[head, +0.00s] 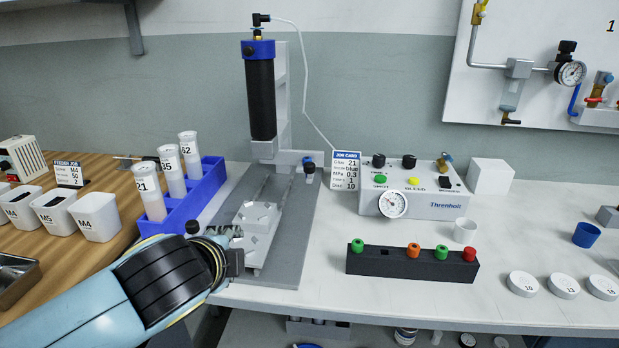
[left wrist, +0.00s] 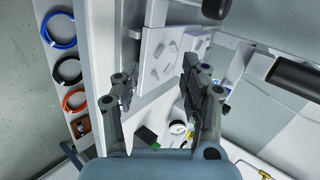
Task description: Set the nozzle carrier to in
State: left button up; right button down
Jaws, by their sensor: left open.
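The dispensing stand has a black cartridge (head: 261,98) with a blue cap, upright above a grey base plate (head: 289,255). Two rails run along the plate to a pale slide with white fixture blocks (head: 257,216). I cannot tell for certain which part is the nozzle carrier or its position. My left gripper (head: 232,242) is at the slide's near left side, partly hidden by its own wrist. In the left wrist view the gripper (left wrist: 164,88) is open and empty, with the pale fixture plate (left wrist: 153,48) beyond the fingers. Contact cannot be told. My right gripper is not in view.
A blue rack (head: 213,188) with white tubes stands left of the stand. A black knob (head: 192,227) is close to my left gripper. A control box (head: 415,203) and a dark block with coloured knobs (head: 411,264) stand to the right.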

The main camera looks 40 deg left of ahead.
aim_at(307, 172)
pick_arm(q)
jog(key=w+r+m+t, duration=0.1)
jog(key=r+m, duration=0.1)
jog(key=w+a+r+m+t+y, duration=0.1)
jog(key=w+m, duration=0.1)
jog(key=m, duration=0.1)
jog(key=w+a+r+m+t, duration=0.1)
jog(key=w+r+m+t, duration=0.1)
jog(key=m, duration=0.1)
jog(key=shift+w+r+y, duration=0.1)
jog(key=shift+r+y, duration=0.2)
jog(key=shift+y, duration=0.1)
jog(key=w+m+t+h, duration=0.1)
jog(key=w+m, duration=0.4)
jog(key=w+d+r+m+t+h, duration=0.1)
jog(key=w+m+t+h, duration=0.1)
jog(key=w+m, duration=0.3)
jog(key=w+m+t+h+p, duration=0.1)
jog(key=w+m+t, duration=0.1)
jog(key=w+m, duration=0.3)
jog(key=shift+w+d+r+m, duration=0.3)
jog(key=shift+w+m, duration=0.1)
jog(key=shift+w, duration=0.15)
grip_shut()
jog(key=shift+w+f, duration=0.1)
jog(key=shift+f, duration=0.15)
